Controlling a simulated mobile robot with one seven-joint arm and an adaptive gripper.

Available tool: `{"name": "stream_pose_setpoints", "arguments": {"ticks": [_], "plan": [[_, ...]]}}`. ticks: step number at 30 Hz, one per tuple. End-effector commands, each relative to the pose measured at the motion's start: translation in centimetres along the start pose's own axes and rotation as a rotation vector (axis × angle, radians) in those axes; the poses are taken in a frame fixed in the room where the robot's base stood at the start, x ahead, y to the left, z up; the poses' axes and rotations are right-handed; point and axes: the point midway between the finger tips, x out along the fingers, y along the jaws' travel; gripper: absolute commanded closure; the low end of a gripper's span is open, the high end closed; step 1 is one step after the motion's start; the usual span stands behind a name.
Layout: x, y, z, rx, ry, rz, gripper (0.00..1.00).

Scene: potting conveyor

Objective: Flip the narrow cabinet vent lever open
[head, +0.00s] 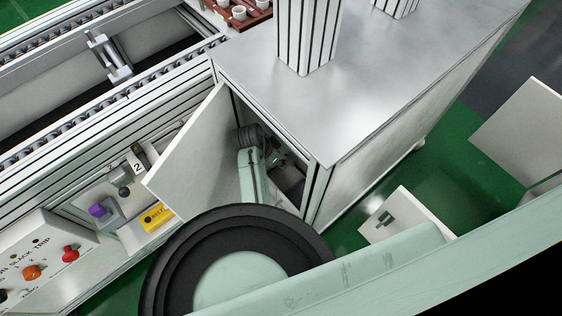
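The narrow cabinet (316,190) is grey with a metal top, and its white door (188,150) stands swung open to the left. My arm reaches in through the opening. My gripper (287,160) seems to be the small dark shape inside the cabinet, partly in shadow and partly behind the cabinet frame. Its fingers are too small and dark to tell open from shut. I cannot make out the vent lever; the inside is dark and partly hidden by my arm and the cabinet frame.
Left of the door are a purple-topped part (98,211), a yellow label block (156,217) and a control panel (40,262) with red and orange knobs. A roller conveyor (110,110) runs behind. A white box (405,215) stands on the green floor at right.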

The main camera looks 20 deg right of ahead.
Motion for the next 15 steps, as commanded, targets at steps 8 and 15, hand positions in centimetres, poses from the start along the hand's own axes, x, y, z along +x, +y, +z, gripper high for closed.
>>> {"name": "stream_pose_setpoints", "arguments": {"ticks": [8,15], "plan": [[-5.3,0.0,0.0,-0.001,0.0,-0.001,0.68],[-6.7,0.0,0.1,-0.001,-0.001,0.0,0.68]]}}
